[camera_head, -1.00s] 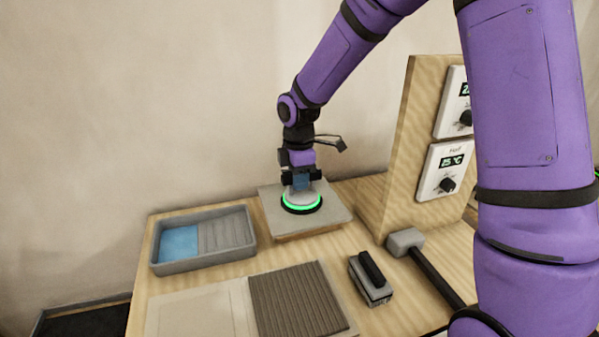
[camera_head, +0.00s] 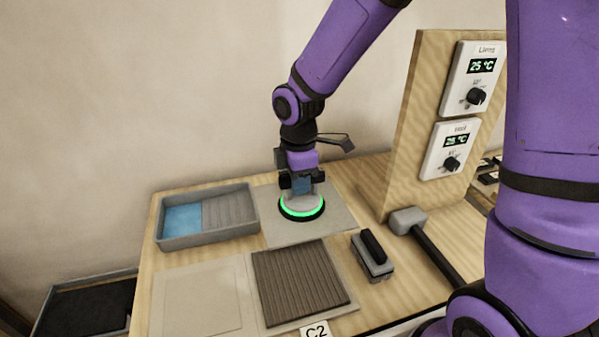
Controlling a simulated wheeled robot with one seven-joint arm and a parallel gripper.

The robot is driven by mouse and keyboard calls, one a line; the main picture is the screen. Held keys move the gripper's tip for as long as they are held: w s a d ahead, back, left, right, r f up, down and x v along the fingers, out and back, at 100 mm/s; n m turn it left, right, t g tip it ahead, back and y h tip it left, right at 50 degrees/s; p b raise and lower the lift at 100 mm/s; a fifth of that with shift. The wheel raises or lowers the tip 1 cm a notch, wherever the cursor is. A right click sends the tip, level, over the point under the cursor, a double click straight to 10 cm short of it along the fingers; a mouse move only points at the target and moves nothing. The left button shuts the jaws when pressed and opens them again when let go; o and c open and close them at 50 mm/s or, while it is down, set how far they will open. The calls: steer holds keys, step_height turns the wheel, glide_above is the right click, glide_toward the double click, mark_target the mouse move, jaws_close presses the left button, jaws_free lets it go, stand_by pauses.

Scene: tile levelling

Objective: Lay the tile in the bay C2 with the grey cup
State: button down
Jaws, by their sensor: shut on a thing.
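My gripper (camera_head: 301,183) is shut on the blue-grey handle of the grey cup (camera_head: 302,199), which has a lit green ring around its black base. The cup is upright on the pale grey square tile (camera_head: 338,222), touching its top. I cannot tell whether the tile rests on something or hangs just above the bench. Bay C2 (camera_head: 298,283), marked by a white C2 label (camera_head: 317,331), lies in front of the tile and shows a dark, ribbed bed. No tile covers it.
A pale square (camera_head: 203,299) lies left of C2. A grey tray (camera_head: 206,241) with a blue part stands behind it. A black-topped block (camera_head: 372,256) and a mallet (camera_head: 408,220) lie to the right. An upright wooden panel (camera_head: 405,150) carries two dials reading temperatures.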

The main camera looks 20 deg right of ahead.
steer(key=s+a, duration=0.4)
steer(key=s, duration=0.7)
steer(key=shift+a, duration=0.2)
steer(key=shift+f, duration=4.9)
stand_by(1.2)
steer(key=c, duration=0.9)
jaws_free()
